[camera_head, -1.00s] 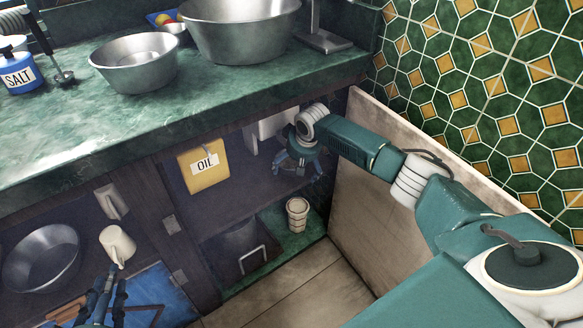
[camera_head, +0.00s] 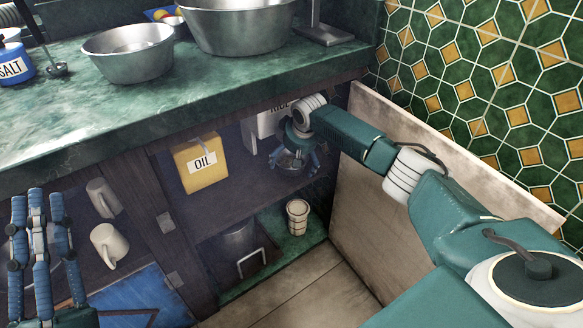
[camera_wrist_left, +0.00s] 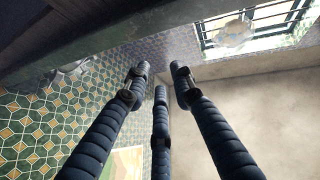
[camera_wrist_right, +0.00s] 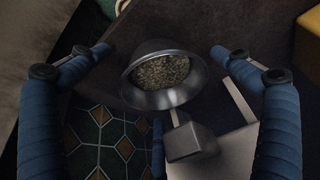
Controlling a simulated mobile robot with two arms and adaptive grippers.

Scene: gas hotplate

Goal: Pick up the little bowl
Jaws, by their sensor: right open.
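A small metal bowl (camera_wrist_right: 160,78) with a grainy, speckled inside lies between the spread fingers of my right gripper (camera_wrist_right: 158,80) in the right wrist view. The fingers stand around it with gaps visible, open. In the head view, my right gripper (camera_head: 293,158) reaches into the open cupboard, and a shiny part of the bowl (camera_head: 291,163) shows among its fingers; most of it is hidden there. My left gripper (camera_head: 40,225) is at the lower left of the head view, fingers pointing up. Its fingers (camera_wrist_left: 158,80) are apart and empty in the left wrist view.
A yellow oil box (camera_head: 201,162) and a white rice box (camera_head: 268,122) stand near my right gripper. A pot (camera_head: 240,245) and a striped cup (camera_head: 297,215) are below. The open door (camera_head: 375,190) borders the right side. Two mugs (camera_head: 109,243) are left. Larger bowls (camera_head: 130,52) stand on the counter (camera_head: 200,95).

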